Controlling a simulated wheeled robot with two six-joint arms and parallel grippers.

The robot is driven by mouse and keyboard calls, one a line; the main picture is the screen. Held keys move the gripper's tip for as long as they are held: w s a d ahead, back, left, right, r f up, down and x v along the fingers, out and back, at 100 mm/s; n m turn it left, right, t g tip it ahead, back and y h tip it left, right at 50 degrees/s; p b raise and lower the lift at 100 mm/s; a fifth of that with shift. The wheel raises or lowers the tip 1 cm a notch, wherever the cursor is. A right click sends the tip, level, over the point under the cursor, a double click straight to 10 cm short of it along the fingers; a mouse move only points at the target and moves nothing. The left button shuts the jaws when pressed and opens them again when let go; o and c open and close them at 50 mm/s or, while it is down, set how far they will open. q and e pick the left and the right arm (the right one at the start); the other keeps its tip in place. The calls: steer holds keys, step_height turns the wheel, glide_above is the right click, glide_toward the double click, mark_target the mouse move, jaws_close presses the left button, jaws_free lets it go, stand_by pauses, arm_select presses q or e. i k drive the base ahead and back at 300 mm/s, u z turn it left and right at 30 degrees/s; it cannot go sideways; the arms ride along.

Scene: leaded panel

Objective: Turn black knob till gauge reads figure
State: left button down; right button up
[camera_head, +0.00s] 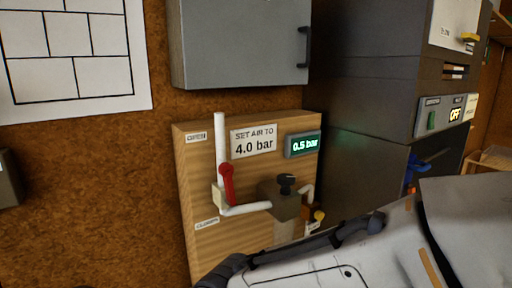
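The black knob (287,181) sits on top of a dark brown block (284,202) fixed low on a wooden panel (199,166). The gauge (304,145) at the panel's upper right has lit green digits reading 0.5 bar. A white sign (254,141) beside it reads "SET AIR TO 4.0 bar". A red lever (228,185) points upward at the white pipe (220,140), near an "OPEN" label (196,137). Neither gripper can be made out, and nothing is seen touching the knob.
A large white part, seemingly my own arm, fills the lower right and hides the panel's lower right. A grey cabinet (240,45) hangs above the panel. A dark machine (360,100) with an "OFF" display (455,115) stands right. A small yellow knob (319,215) is below the block.

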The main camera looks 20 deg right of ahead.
mark_target(286, 180)
steer(key=u, duration=3.05)
steer(key=k, duration=1.5)
steer(key=z, duration=1.55)
